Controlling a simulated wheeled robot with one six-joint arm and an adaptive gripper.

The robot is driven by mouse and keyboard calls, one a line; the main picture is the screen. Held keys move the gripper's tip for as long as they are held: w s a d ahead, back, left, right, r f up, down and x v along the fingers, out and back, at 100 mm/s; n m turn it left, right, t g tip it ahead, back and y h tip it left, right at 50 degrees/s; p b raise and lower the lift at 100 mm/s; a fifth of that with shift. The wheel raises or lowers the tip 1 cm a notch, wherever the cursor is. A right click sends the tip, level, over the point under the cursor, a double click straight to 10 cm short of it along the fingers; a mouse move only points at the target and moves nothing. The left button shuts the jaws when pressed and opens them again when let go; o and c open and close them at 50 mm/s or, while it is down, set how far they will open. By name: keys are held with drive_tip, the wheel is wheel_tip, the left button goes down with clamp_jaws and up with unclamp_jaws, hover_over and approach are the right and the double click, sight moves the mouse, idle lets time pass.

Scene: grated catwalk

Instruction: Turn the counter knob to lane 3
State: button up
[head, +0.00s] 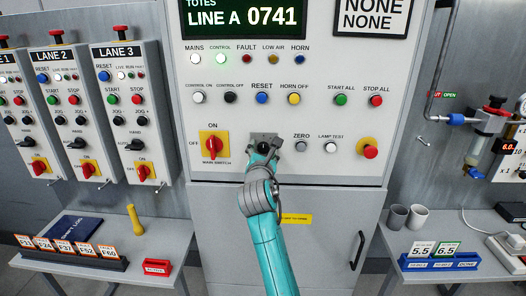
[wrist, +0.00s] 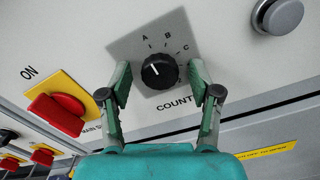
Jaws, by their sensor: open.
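The counter knob (wrist: 160,70) is a round black knob on a grey plate in the wrist view, with a white pointer line toward the upper left, near the A mark. Letters A, B and C and further ticks ring it. "COUNT" shows below, its end hidden by a finger. My gripper (wrist: 160,78) is open, its green fingers on either side of the knob; I cannot tell whether they touch it. In the head view my gripper (head: 264,152) is at the panel and largely covers the knob.
The red main switch (head: 212,145) on its yellow plate sits left of the knob. The grey ZERO button (head: 301,147) is close on the right. A red stop button (head: 370,151) is further right, and a row of buttons is above. Side tables flank the cabinet.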

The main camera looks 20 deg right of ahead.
drive_tip(key=c, duration=1.1)
drive_tip(key=shift+c, duration=0.2)
